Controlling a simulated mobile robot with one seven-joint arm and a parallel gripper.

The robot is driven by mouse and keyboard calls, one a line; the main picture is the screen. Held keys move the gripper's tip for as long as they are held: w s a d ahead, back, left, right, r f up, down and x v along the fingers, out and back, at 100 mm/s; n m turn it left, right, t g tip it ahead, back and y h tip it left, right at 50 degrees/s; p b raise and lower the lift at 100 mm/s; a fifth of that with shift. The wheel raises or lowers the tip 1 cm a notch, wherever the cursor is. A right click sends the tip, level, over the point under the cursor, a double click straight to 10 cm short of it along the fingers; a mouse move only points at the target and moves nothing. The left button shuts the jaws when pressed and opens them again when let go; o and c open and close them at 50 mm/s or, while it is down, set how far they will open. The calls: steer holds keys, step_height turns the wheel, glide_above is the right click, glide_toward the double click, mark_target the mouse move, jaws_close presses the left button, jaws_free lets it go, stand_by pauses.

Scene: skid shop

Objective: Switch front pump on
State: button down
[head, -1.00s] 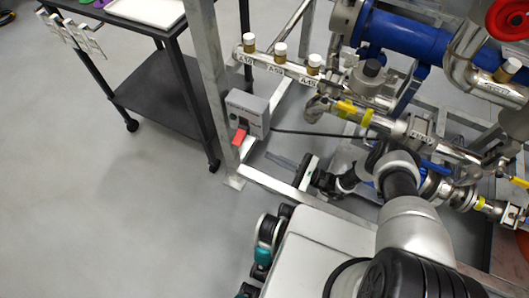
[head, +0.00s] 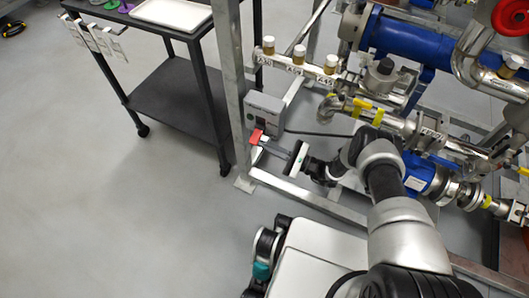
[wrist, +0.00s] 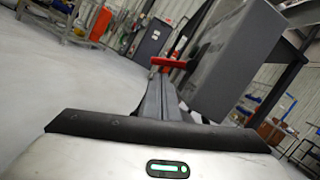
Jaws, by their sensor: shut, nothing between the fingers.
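The grey switch box (head: 264,112) is fixed to the metal frame post, with a red handle (head: 256,136) at its lower left. In the wrist view the box (wrist: 240,60) fills the upper right, and the red handle (wrist: 168,63) lies across just beyond the fingertips. My gripper (head: 261,147) is shut and empty. Its fingertips are right at the handle, just below it; I cannot tell whether they touch. The closed fingers (wrist: 158,78) also show in the wrist view. The label on the box is too small to read.
The pipe skid, with a blue cylinder (head: 405,40) and valves, fills the right side. A dark cart (head: 170,100) with a white tray (head: 172,13) stands at the back left. A black cable runs right from the box.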

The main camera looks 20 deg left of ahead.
steer(key=shift+s+r, duration=0.1)
steer(key=shift+r, duration=0.2)
stand_by(0.4)
steer(key=shift+r+m+p, duration=0.1)
steer(key=shift+m+p, duration=0.25)
steer(key=shift+m, duration=0.05)
